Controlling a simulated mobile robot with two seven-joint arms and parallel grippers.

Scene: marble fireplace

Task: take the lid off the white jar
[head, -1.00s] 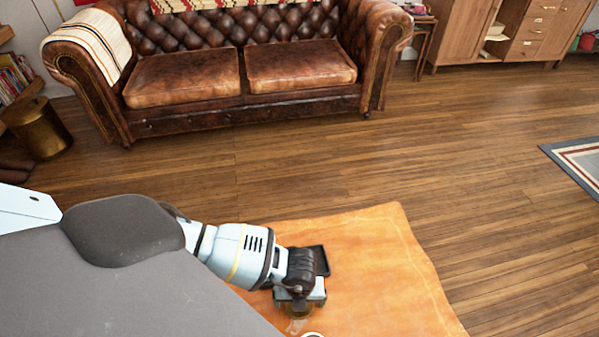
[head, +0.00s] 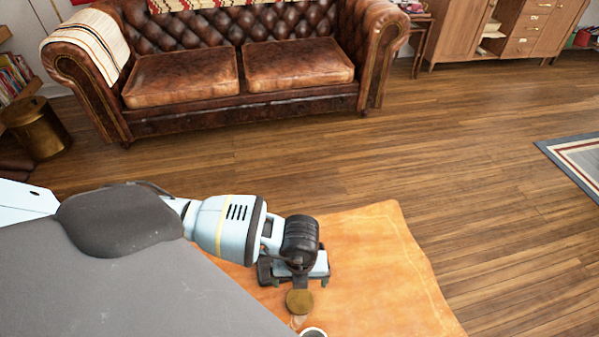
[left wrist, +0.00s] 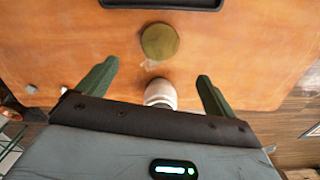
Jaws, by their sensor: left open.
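The white jar (left wrist: 160,94) stands on an orange leather-like surface, between my left gripper's fingers in the left wrist view. In the head view only the rim of the jar (head: 313,333) shows at the bottom edge, with a darker middle. A flat, round, brass-coloured disc, which looks like the lid (head: 300,301), lies on the orange surface apart from the jar. The lid also shows in the left wrist view (left wrist: 159,41), beyond the fingertips. My left gripper (head: 298,284) is open and empty, above the surface near the disc. My right gripper is not in view.
A black tray edge (left wrist: 160,3) shows beyond the disc. The orange surface (head: 380,270) is clear to the right. A brown leather sofa (head: 245,80) stands across the wooden floor, far behind.

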